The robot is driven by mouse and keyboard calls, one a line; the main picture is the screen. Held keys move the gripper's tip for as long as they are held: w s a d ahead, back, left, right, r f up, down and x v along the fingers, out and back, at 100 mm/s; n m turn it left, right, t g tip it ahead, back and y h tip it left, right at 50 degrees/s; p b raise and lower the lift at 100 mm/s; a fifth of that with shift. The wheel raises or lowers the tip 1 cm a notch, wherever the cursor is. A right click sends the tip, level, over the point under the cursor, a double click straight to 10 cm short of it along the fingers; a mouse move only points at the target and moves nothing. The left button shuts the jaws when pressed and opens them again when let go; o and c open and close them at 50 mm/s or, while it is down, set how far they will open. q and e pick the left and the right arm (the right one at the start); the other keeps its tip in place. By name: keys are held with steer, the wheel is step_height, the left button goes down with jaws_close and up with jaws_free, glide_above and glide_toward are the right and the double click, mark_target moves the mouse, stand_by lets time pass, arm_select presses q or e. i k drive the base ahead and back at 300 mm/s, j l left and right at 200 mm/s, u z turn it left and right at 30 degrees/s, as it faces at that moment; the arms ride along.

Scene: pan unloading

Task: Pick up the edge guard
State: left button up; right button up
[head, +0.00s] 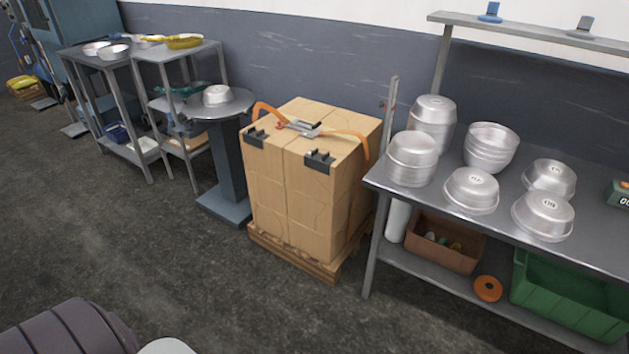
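Two black edge guards sit over the top front edge of a stack of brown cartons (285,205) in the middle of the head view. The left edge guard (256,138) is near the stack's left corner, and the right edge guard (319,161) is nearer the right corner. An orange strap (350,136) arches over the top, with a metal strapping tool (304,128) lying between its ends. Neither of my grippers is in view.
The cartons stand on a wooden pallet (294,255). A round pedestal table (233,104) with one pan is to their left. A metal bench (500,222) with several pans stands close on the right. The floor (170,240) in front is clear.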

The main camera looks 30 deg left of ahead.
mark_target(316, 160)
steer(key=i+j+u, duration=0.15)
steer(key=i+j, duration=0.9)
steer(key=i, duration=0.05)
